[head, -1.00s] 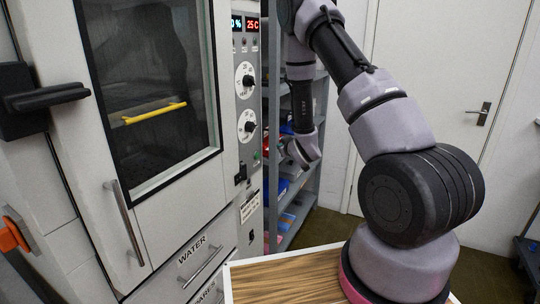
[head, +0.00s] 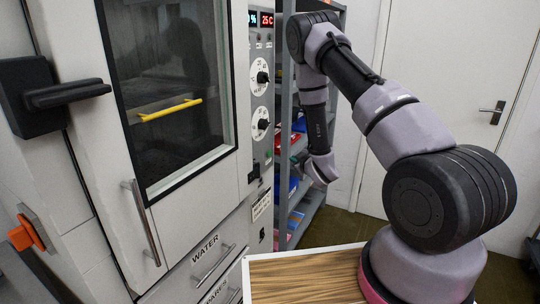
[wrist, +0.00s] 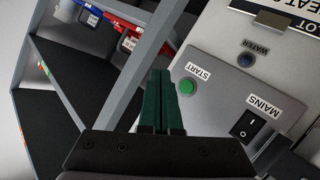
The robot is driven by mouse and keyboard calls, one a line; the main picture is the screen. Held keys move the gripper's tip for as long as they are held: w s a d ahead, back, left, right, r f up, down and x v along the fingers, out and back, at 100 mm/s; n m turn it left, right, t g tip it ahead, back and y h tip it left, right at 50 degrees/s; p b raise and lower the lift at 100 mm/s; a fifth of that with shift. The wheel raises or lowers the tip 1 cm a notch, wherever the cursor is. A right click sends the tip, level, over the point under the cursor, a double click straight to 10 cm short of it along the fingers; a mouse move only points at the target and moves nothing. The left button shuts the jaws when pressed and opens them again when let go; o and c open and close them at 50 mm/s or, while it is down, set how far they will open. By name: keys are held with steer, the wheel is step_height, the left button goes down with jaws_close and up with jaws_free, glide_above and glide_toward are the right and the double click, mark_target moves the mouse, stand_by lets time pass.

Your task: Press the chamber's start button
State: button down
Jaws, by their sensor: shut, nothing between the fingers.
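The chamber (head: 190,215) is a large white cabinet at the left of the head view, with a glass door and a control panel on its right edge. The start button (wrist: 186,87) is a round green button beside the word START in the wrist view. In the head view it is a small green spot (head: 268,158) low on the panel. My gripper (wrist: 160,75) has its two dark green fingers closed together and empty. In the wrist view the tips lie just left of the button and do not cover it. I cannot tell their distance from the panel.
A grey shelf rack (head: 312,205) with coloured bins stands right of the chamber, close to my gripper. A door handle (head: 147,222) sticks out from the chamber.

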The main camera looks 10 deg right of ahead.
mark_target(271, 153)
steer(key=w+a, duration=0.4)
steer(key=a, duration=0.2)
steer(key=shift+w, duration=0.15)
steer(key=shift+w, duration=0.1)
stand_by(1.9)
steer(key=shift+w+a, duration=0.15)
steer(key=shift+a, duration=0.15)
steer(key=shift+w+a, duration=0.2)
steer(key=shift+a, duration=0.1)
stand_by(0.6)
steer(key=shift+d, duration=0.1)
steer(key=shift+s+d, duration=0.45)
steer(key=shift+d, duration=0.1)
stand_by(0.3)
steer(key=shift+s+d, duration=0.75)
steer(key=shift+d, duration=0.25)
steer(key=shift+s+d, duration=0.75)
steer(key=shift+d, duration=0.25)
